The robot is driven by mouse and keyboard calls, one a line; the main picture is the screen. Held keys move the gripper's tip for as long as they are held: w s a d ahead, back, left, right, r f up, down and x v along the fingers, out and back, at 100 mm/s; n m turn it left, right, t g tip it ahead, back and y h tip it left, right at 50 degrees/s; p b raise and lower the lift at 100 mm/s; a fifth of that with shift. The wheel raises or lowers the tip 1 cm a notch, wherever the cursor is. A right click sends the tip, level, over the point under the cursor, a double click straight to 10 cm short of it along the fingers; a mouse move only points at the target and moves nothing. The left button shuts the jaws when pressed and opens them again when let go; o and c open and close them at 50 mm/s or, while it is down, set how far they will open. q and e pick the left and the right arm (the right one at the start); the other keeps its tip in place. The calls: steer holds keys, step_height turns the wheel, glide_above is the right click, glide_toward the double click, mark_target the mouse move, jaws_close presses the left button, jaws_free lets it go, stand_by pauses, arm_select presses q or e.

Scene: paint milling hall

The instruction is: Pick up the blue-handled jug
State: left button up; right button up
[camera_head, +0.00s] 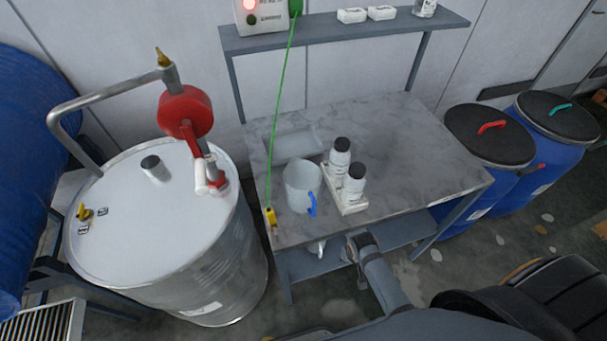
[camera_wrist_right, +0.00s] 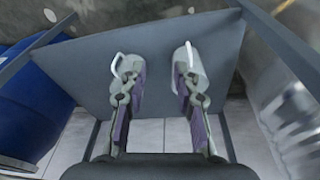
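The blue-handled jug (camera_head: 300,180) is a pale grey jug standing upright on the marble-topped bench (camera_head: 400,160). Its blue handle (camera_head: 312,205) faces the front right. My right gripper (camera_head: 358,243) is at the bench's front edge, to the right of the jug and apart from it. In the right wrist view, the two fingers of my right gripper (camera_wrist_right: 158,85) are spread, with nothing between them. The jug does not show in that view. My left gripper is not in view.
Two black-capped bottles (camera_head: 350,185) stand in a white tray right of the jug. A shallow tray (camera_head: 293,146) lies behind it. A green cord (camera_head: 280,95) hangs left of it. A steel drum (camera_head: 150,230) stands left, blue drums (camera_head: 510,185) right. A lower shelf (camera_wrist_right: 80,65) is under the bench.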

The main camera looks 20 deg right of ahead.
steer(key=w+a+r+m+p, duration=0.1)
steer(key=w+r+p, duration=0.15)
steer(key=r, duration=1.05)
steer(key=w+r+m+p, duration=0.2)
steer(key=r+p, duration=0.2)
steer(key=r, duration=0.9)
step_height(320, 180, up, 6)
steer(key=m+g+y, duration=0.1)
steer(key=m+g, duration=0.1)
steer(key=m, duration=0.7)
glide_above(314, 194)
steer(key=shift+w+d+r, duration=0.1)
steer(key=shift+w+d, duration=0.2)
steer(key=shift+d, duration=0.05)
step_height(314, 194, down, 5)
steer(key=shift+r+p, duration=0.2)
steer(key=shift+p, duration=0.25)
steer(key=shift+f, duration=0.4)
steer(key=shift+f+p, duration=0.2)
steer(key=shift+p, duration=0.1)
steer(key=f+p, duration=0.1)
steer(key=f, duration=0.3)
steer(key=shift+s+a+p, duration=0.15)
steer(key=shift+a+p, duration=0.05)
steer(key=shift+p, duration=0.2)
steer(key=shift+f, duration=0.4)
jaws_close()
